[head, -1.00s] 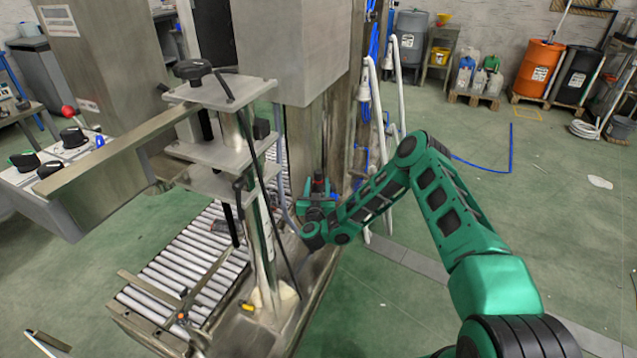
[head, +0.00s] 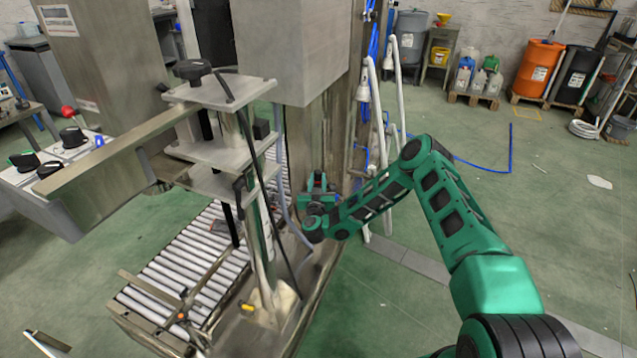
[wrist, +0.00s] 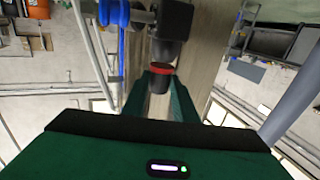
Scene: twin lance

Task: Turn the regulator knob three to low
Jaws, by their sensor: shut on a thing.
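The regulator knob (wrist: 160,70) shows in the wrist view as a dark cylinder with a red band, below a dark regulator body (wrist: 172,20). My gripper (wrist: 163,84) has its two green fingers on either side of the knob and is shut on it.
A blue hose (wrist: 111,13) runs close to the regulator. In the head view a roller conveyor (head: 185,265) and a steel post with a black cable stand left of my gripper. White pipes (head: 367,130) stand just right of it.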

